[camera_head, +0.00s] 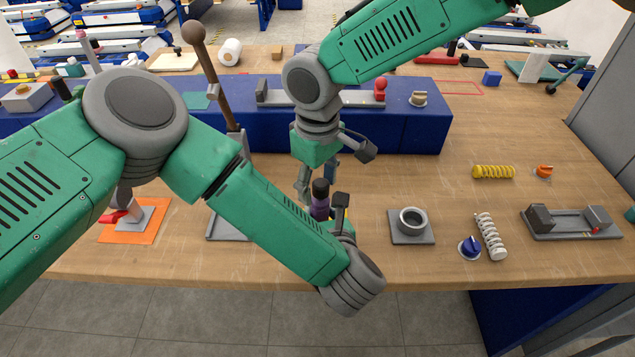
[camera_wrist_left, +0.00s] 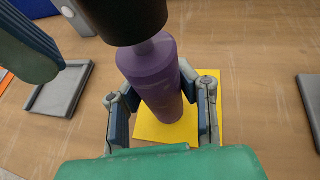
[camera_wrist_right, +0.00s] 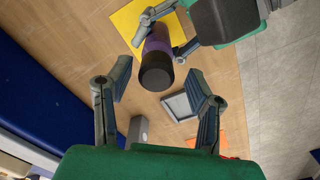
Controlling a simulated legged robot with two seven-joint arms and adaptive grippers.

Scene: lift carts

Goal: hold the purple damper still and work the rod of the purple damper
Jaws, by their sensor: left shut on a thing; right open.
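The purple damper (camera_head: 319,207) stands upright near the front edge of the table, with a black knob on its rod at the top. In the left wrist view the purple body (camera_wrist_left: 152,70) rises from a yellow mat (camera_wrist_left: 180,125), and a short grey rod piece shows under the black knob (camera_wrist_left: 122,15). My left gripper (camera_wrist_left: 160,98) is shut around the body, one finger on each side. My right gripper (camera_wrist_right: 155,95) is open and empty above the damper. In the right wrist view the knob (camera_wrist_right: 156,72) appears just beyond and between its spread fingers.
A grey tray (camera_head: 224,228) lies left of the damper, partly behind my left arm. A grey ring block (camera_head: 411,226), a white spring (camera_head: 490,237) and a blue knob (camera_head: 469,247) lie to the right. A blue raised block (camera_head: 420,130) stands behind.

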